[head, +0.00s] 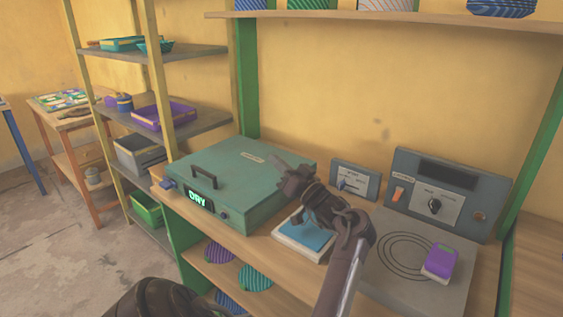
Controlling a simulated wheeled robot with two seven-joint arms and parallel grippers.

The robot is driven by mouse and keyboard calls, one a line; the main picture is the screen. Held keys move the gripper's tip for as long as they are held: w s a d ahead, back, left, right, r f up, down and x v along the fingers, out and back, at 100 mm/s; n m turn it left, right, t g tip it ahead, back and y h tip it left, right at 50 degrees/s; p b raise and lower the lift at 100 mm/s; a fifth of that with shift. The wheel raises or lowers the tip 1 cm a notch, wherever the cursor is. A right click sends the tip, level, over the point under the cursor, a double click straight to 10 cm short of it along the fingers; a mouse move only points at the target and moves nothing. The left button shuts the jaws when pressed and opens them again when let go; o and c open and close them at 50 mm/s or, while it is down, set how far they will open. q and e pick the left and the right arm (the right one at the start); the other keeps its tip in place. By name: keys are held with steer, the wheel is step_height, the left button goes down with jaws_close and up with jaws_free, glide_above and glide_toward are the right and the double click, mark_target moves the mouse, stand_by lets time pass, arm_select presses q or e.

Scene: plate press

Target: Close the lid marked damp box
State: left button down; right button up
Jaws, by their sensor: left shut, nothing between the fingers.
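A teal box (205,212) stands on the wooden bench left of centre. Its flat lid (238,172) lies down over the box and looks closed. The lid has a dark handle (204,177) near its front left edge and a small pale label (252,157) too small to read. A display on the box front reads "DRY" (198,198).
A blue-topped pad (306,236) lies right of the box. A small switch panel (354,180) and a larger control panel (447,196) stand behind. A grey ringed plate (400,282) bears a purple block (440,261). A shelf (400,16) runs above the bench.

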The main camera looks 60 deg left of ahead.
steer(key=shift+w+r, duration=0.1)
steer(key=shift+w, duration=0.8)
steer(key=shift+s, duration=0.2)
